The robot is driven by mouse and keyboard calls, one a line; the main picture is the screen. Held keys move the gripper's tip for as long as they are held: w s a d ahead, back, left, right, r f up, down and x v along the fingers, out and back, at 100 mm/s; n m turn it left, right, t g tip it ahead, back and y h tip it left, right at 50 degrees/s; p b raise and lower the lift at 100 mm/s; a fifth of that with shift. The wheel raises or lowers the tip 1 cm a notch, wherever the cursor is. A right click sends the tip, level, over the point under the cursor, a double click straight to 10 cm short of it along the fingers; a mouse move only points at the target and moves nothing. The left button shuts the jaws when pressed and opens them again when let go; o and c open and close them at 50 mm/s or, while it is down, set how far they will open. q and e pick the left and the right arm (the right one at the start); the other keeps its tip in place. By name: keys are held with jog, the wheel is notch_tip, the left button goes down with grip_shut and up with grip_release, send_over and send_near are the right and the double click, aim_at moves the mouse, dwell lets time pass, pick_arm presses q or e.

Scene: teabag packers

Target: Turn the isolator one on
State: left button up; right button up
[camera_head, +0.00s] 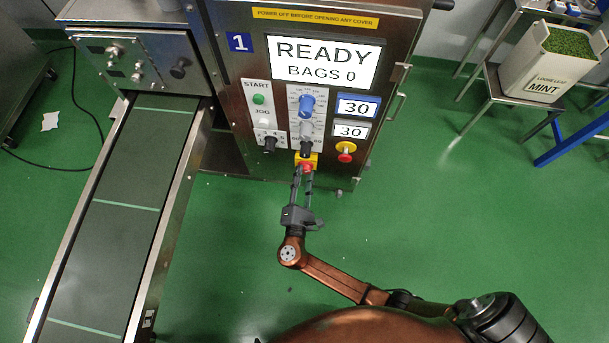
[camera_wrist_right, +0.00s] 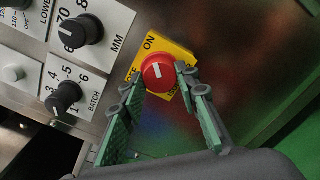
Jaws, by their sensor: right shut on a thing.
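The isolator is a red rotary knob (camera_wrist_right: 158,72) with a short white mark, on a yellow plate (camera_wrist_right: 176,52) lettered ON at its top. Lettering along the plate's left edge is partly hidden, and I cannot tell exactly which word the mark points to. In the head view the isolator (camera_head: 306,167) sits low on the front of machine 1. My right gripper (camera_head: 303,174) reaches up to it from below. In the right wrist view its fingers (camera_wrist_right: 155,82) are on either side of the red knob, shut on it. My left gripper is not in view.
Just above the isolator are a black knob and a blue knob (camera_head: 307,105). A red emergency stop (camera_head: 345,152) is to the right. The display (camera_head: 322,62) reads READY, BAGS 0. A conveyor (camera_head: 125,210) runs along the left. Green floor (camera_head: 450,220) is open to the right.

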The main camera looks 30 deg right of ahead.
jog(key=shift+d, duration=0.25)
jog(key=o, duration=0.9)
jog(key=shift+s, duration=0.1)
jog(key=shift+o, duration=1.3)
jog(key=shift+a, duration=0.15)
jog(key=v, duration=1.2)
